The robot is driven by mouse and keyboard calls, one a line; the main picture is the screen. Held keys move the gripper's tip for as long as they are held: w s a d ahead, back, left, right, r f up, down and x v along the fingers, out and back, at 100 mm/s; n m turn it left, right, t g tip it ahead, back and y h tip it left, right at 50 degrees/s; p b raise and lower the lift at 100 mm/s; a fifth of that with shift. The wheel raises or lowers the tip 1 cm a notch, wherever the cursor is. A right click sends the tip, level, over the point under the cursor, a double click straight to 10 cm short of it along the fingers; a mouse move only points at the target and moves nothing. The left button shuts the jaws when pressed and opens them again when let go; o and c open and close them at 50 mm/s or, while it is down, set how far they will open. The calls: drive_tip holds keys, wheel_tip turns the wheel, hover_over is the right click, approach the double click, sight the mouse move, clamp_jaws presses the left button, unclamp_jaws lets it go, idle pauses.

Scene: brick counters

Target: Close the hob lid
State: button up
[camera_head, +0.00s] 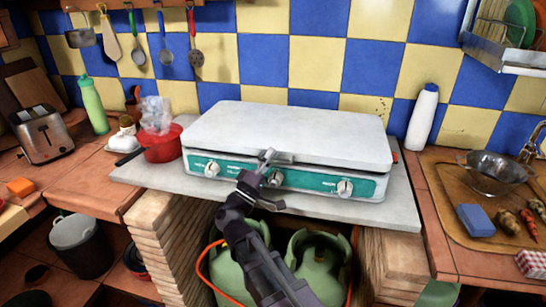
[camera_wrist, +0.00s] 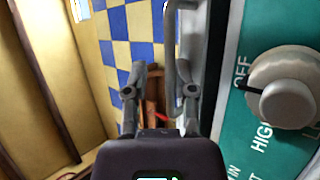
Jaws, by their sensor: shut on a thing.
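The hob (camera_head: 330,183) is a teal-fronted cooker with white knobs, standing on a grey slab. Its pale grey lid (camera_head: 290,130) lies almost flat over the top, with a thin dark gap along the front edge. A hob knob (camera_wrist: 285,90) and the teal panel show at right. The exact finger contact is hard to see.
A red pan (camera_head: 162,147) stands close to the hob's left side. A white bottle (camera_head: 421,118) stands behind right. Green gas cylinders (camera_head: 318,262) are below the slab.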

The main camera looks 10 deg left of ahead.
drive_tip(key=shift+s+a+f+b, duration=0.5)
drive_tip(key=shift+a+f+b, duration=0.1)
drive_tip(key=shift+f+b, duration=0.9)
drive_tip(key=shift+s+a+f+b, duration=0.5)
drive_tip(key=shift+a+f+b, duration=0.15)
drive_tip(key=shift+f+b, duration=0.8)
drive_tip(key=shift+s+a+f+b, duration=0.5)
drive_tip(key=shift+a+f+b, duration=0.1)
drive_tip(key=shift+f+b, duration=0.85)
drive_tip(key=shift+s+a+f+b, duration=0.2)
drive_tip(key=shift+a+f+b, duration=0.05)
drive_tip(key=shift+f+b, duration=0.3)
drive_tip(key=shift+s+a+f+b, duration=0.2)
drive_tip(key=shift+a+f+b, duration=0.05)
drive_tip(key=shift+f+b, duration=0.3)
drive_tip(key=shift+s+a+f+b, duration=0.2)
drive_tip(key=shift+a+f+b, duration=0.05)
drive_tip(key=shift+f+b, duration=0.25)
drive_tip(key=shift+r, duration=0.15)
drive_tip(key=shift+w+a+r+p, duration=0.15)
drive_tip(key=shift+w+r+p, duration=0.05)
drive_tip(key=shift+r+p, duration=1.6)
drive_tip(key=shift+p, duration=0.3)
drive_tip(key=shift+r+p, duration=0.6)
drive_tip(key=shift+s+f, duration=0.1)
drive_tip(key=shift+s, duration=0.5)
